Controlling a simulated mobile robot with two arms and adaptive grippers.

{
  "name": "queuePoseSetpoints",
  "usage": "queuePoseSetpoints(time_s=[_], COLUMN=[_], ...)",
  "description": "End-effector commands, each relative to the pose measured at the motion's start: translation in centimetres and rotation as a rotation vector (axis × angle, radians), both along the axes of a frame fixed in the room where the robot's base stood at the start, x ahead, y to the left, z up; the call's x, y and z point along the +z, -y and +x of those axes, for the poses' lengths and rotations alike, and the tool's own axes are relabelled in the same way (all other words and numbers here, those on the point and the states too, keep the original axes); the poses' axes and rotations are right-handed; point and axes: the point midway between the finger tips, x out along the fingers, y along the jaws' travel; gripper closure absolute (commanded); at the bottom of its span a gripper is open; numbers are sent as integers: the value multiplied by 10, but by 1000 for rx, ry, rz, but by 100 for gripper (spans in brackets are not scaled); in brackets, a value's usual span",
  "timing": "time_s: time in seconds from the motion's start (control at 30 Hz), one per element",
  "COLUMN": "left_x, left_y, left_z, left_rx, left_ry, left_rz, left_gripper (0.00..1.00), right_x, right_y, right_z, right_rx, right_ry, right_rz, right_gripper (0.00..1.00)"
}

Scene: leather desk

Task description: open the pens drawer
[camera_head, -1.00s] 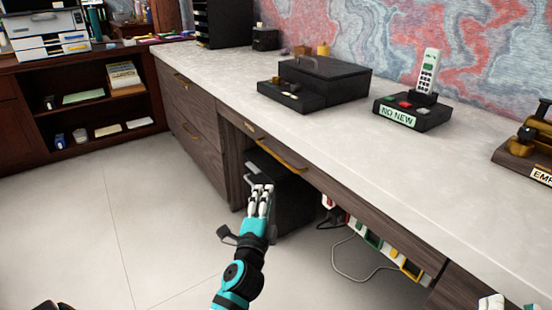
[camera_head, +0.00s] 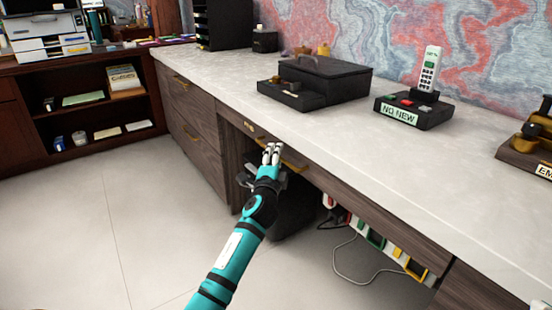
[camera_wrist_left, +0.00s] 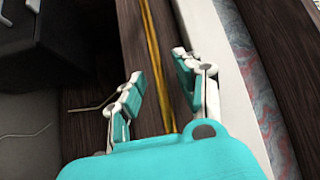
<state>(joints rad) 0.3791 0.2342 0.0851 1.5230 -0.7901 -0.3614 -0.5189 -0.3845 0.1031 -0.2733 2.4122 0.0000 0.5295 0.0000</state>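The wide, shallow wooden drawer (camera_head: 345,193) under the desk top has a long gold handle (camera_head: 294,166) and a small gold label (camera_head: 249,125) too small to read. Its front looks flush with the desk, so it appears shut. My left gripper (camera_head: 272,153) is at the handle and hides part of it. In the left wrist view the gripper (camera_wrist_left: 156,84) has its fingers apart, with the gold handle (camera_wrist_left: 150,38) running between them. I cannot tell whether a finger touches it. My right gripper is not in view.
The desk top carries a black box (camera_head: 325,80), a phone on a black base (camera_head: 412,112) and a wooden stand (camera_head: 530,150) at the right. A dark unit (camera_head: 293,212) and a hanging power strip (camera_head: 375,238) are below the drawer. The floor at left is clear.

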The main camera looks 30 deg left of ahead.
Motion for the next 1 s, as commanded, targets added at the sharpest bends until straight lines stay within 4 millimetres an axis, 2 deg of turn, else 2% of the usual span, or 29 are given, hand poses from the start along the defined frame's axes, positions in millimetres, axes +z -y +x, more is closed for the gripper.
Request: queuePoseSetpoints(time_s=[0.33, 0.6, 1.0], left_x=[1, 0, -1], left_y=[-1, -1, -1], left_z=[3, 3, 3], left_rx=[0, 0, 0], left_ry=[0, -1, -3], left_rz=[0, 0, -3], left_gripper=[66, 100, 100], right_x=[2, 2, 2], right_y=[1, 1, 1], right_z=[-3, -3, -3], right_rx=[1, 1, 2], right_ry=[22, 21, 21], right_rz=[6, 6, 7], right_gripper=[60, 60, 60])
